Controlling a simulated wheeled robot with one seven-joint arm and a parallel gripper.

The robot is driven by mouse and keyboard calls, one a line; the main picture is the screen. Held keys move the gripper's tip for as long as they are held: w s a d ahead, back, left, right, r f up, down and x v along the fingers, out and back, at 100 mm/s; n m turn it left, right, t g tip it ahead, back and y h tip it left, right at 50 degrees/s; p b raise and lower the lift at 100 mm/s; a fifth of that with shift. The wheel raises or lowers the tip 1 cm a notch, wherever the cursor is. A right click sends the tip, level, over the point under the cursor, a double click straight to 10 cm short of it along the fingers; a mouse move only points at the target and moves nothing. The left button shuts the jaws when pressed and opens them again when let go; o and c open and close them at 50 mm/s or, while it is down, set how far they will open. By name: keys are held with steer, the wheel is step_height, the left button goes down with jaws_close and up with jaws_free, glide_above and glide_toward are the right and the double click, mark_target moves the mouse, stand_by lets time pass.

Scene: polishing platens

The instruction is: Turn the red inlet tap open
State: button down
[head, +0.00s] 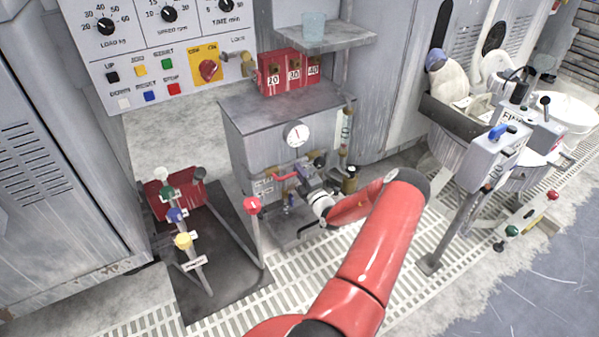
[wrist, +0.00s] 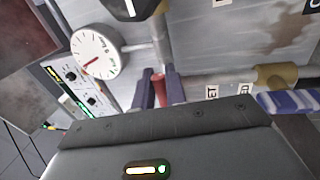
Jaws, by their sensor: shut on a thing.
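The red inlet tap (head: 283,176) is on the front of the grey metal cabinet (head: 262,150), below a round dial gauge (head: 297,133). My gripper (head: 303,173) is at the tap, at the end of my red arm. In the wrist view the red tap handle (wrist: 158,86) shows between the two dark fingers of my gripper (wrist: 159,90), which are shut on it. Part of the tap is hidden by the fingers and by the gripper body. A label ending in "ET" (wrist: 212,91) is beside it, next to a brass fitting (wrist: 277,76).
A brass valve and pipe (head: 349,180) are close on the right. Slatted floor grating (head: 400,240) lies in front.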

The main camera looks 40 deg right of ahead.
steer(key=c, duration=1.5)
jaws_free()
steer(key=shift+s, duration=0.15)
steer(key=v, duration=0.7)
steer(key=shift+s+a+f, duration=0.1)
steer(key=shift+s+f, duration=0.1)
steer(key=shift+s, duration=0.1)
